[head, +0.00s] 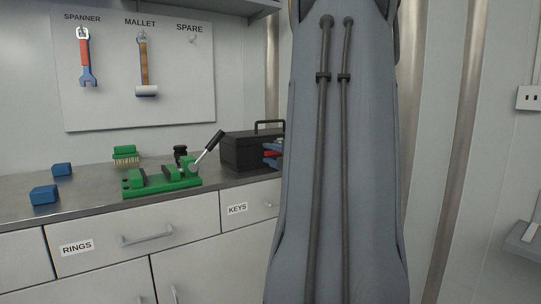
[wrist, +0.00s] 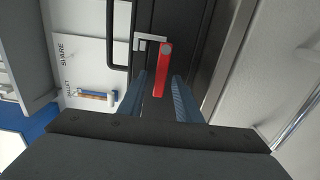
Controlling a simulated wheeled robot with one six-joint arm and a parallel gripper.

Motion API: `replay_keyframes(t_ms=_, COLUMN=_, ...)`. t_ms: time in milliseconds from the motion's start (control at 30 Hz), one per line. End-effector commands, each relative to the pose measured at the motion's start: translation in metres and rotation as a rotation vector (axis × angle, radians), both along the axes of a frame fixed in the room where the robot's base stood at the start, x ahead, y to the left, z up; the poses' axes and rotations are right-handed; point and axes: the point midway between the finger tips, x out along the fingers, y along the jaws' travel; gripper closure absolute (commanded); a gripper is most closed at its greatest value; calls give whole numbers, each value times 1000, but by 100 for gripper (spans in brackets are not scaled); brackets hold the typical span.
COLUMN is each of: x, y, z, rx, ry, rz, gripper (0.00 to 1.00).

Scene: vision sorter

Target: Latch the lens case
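The lens case appears to be the black box with a top handle (head: 250,152) at the back right of the bench, its right part hidden behind my arm. In the wrist view its dark face (wrist: 205,35) carries a red latch lever (wrist: 162,75) with a grey pivot at one end and a pale metal bracket (wrist: 149,43) beside it. My gripper (wrist: 160,78) is open, with one blue finger on each side of the red lever and gaps showing. I cannot tell whether the latch is fastened.
A green fixture (head: 160,181) with a black-handled lever (head: 208,150) stands left of the case. A spanner (head: 86,58) and mallet (head: 145,65) hang above.

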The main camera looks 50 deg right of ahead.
Motion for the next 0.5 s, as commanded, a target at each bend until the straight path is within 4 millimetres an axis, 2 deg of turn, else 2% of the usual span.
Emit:
replay_keyframes(t_ms=233, x=-7, y=1, z=1, rx=1, ry=-1, rz=-1, gripper=69)
replay_keyframes(t_ms=500, x=-48, y=12, z=1, rx=0, ry=0, rz=-3, gripper=69)
